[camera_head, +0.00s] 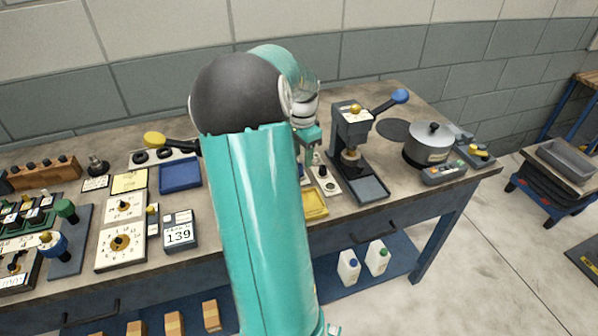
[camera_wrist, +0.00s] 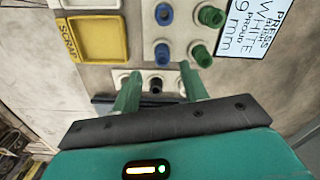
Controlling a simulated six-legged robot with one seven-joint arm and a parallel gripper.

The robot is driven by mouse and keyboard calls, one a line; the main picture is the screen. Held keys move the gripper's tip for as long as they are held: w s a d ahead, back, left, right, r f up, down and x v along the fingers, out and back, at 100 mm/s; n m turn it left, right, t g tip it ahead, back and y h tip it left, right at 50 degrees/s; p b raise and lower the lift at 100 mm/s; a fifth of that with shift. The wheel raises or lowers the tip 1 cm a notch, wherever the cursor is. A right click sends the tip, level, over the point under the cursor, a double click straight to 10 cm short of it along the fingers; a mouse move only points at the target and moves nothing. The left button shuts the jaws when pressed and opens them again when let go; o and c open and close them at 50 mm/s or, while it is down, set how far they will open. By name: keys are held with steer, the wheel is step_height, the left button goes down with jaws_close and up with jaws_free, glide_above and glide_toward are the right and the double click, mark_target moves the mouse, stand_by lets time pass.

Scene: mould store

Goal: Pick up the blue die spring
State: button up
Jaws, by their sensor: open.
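In the wrist view two blue round pieces stand on a pale holed plate (camera_wrist: 181,35): a far blue spring (camera_wrist: 163,14) and a nearer blue spring (camera_wrist: 162,53). I cannot tell which is the blue die spring. The nearer blue spring shows just beyond the gap between the fingertips. A green spring (camera_wrist: 210,15) and another green spring (camera_wrist: 202,54) stand to the right. In the head view my arm hides most of this area; my gripper (camera_head: 309,155) shows above the plate (camera_head: 326,182).
A yellow scrap tray (camera_wrist: 84,40) lies left of the plate, and a printed card (camera_wrist: 258,30) lies right. In the head view a press (camera_head: 352,140) stands close to the right of my gripper. A pot (camera_head: 429,145) stands farther right. A blue tray (camera_head: 180,176) lies left.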

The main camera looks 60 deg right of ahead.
mark_target(300, 165)
steer(key=f, duration=0.5)
steer(key=shift+w, duration=0.3)
jaws_close()
